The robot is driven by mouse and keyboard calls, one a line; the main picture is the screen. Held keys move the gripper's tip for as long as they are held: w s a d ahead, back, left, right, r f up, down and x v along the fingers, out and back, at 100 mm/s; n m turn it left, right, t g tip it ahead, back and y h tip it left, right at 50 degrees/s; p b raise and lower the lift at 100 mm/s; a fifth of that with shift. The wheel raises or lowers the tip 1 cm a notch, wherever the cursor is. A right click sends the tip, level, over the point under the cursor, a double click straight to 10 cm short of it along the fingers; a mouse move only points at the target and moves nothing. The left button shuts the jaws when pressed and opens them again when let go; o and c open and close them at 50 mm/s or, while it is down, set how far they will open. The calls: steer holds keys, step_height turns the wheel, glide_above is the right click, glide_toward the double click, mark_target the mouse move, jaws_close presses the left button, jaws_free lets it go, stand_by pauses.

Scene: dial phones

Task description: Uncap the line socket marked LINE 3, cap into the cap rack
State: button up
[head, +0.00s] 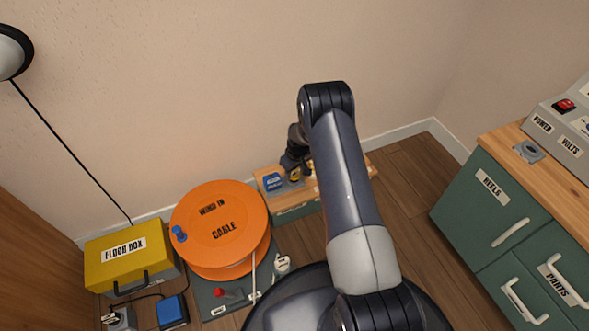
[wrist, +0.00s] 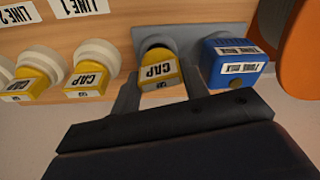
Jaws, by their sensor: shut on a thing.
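My gripper (wrist: 158,90) is shut on a yellow cap (wrist: 160,70) marked CAP. The cap is at a dark round opening on a grey plate (wrist: 190,32); I cannot tell how deeply it sits. Two more yellow caps (wrist: 88,80) (wrist: 30,86) sit on white round sockets (wrist: 100,54) at left. Labels LINE 1 (wrist: 85,5) and LINE 2 (wrist: 16,12) show upside down above them. Part of another white socket (wrist: 5,70) is cut off at the left edge. No LINE 3 label is readable. In the head view my gripper (head: 294,166) is over the low wooden-topped unit (head: 305,189).
A blue labelled block (wrist: 237,62) stands on the grey plate close beside the held cap; it also shows in the head view (head: 273,181). An orange cable reel (head: 217,216) stands left of the unit, and a yellow floor box (head: 125,252) farther left. A green cabinet (head: 488,197) stands right.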

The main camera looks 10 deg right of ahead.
steer(key=shift+f+b, duration=0.65)
steer(key=shift+f, duration=0.1)
stand_by(0.5)
steer(key=o, duration=1.2)
steer(key=shift+c, duration=0.7)
steer(key=shift+c, duration=1)
steer(key=shift+r, duration=0.15)
steer(key=shift+r+p, duration=1.9)
steer(key=shift+r, duration=1.75)
